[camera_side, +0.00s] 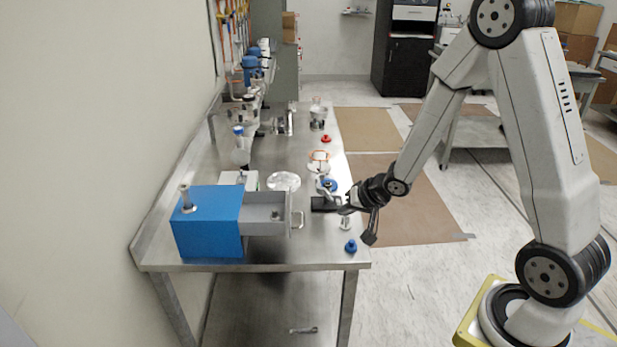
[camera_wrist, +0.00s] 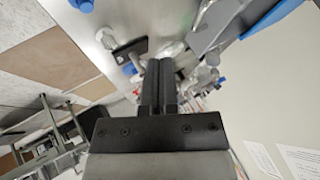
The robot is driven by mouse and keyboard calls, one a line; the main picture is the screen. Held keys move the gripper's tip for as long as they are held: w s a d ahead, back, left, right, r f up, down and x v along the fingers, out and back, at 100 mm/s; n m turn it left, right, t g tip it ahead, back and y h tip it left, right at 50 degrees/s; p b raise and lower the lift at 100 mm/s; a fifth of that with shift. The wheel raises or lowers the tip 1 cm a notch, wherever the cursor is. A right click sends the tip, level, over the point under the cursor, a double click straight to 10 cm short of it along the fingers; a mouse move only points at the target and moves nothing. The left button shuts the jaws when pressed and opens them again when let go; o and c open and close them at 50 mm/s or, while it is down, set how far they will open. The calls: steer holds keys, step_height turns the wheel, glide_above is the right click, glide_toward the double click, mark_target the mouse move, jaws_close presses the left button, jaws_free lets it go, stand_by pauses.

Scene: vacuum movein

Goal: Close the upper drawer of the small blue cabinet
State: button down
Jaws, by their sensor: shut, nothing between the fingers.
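The small blue cabinet (camera_side: 208,228) stands at the near end of the metal table. Its upper drawer (camera_side: 262,214) is grey and pulled out to the right, with a pale handle (camera_side: 298,219) on its front. My gripper (camera_side: 346,206) is to the right of the drawer front, apart from it, low over the table's right side. In the wrist view its two black fingers (camera_wrist: 158,70) are together and empty. The grey drawer (camera_wrist: 210,25) shows at the upper right there, with a blue edge of the cabinet (camera_wrist: 272,18) beyond it.
A black flat piece (camera_side: 324,204) lies close to my gripper. A blue knob-like piece (camera_side: 351,246) is near the table's right edge. A round shiny dish (camera_side: 284,181) lies behind the drawer. A small pale post (camera_side: 185,196) stands on the cabinet. Vacuum parts fill the far table.

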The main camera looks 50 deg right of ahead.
steer(key=w+a+f, duration=0.3)
steer(key=w+f, duration=0.2)
steer(key=w, duration=0.2)
steer(key=shift+w, duration=0.3)
stand_by(0.3)
glide_toward(262, 219)
steer(key=w+a+f, duration=0.1)
steer(key=f, duration=0.1)
steer(key=w+a+f, duration=0.2)
stand_by(0.5)
steer(key=shift+w, duration=0.1)
stand_by(0.3)
